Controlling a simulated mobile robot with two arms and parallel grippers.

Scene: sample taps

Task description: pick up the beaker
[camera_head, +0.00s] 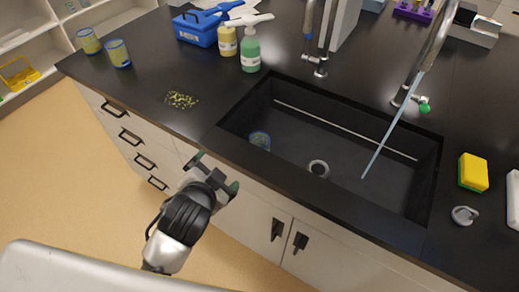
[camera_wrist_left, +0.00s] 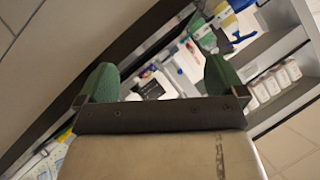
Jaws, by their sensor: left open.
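A small clear beaker with blue and yellow tints (camera_head: 260,140) stands in the left part of the black sink (camera_head: 330,204). Two similar, larger-looking beakers stand on the counter at the far left, one (camera_head: 88,41) behind the other (camera_head: 119,53). My left gripper (camera_head: 217,172) is open and empty, in front of the counter's front edge, to the lower left of the sink beaker and apart from it. Its green-tipped fingers (camera_wrist_left: 161,80) are spread in the left wrist view, with no beaker seen there. My right gripper is not in view.
A pale blue stream (camera_head: 392,128) slants from the right tap (camera_head: 432,50) into the sink. Green bottle (camera_head: 250,50), yellowish bottle (camera_head: 227,41) and blue caddy (camera_head: 196,29) stand behind. Yellow-green sponge (camera_head: 473,172) lies right. Speckled patch (camera_head: 181,100) marks the left counter.

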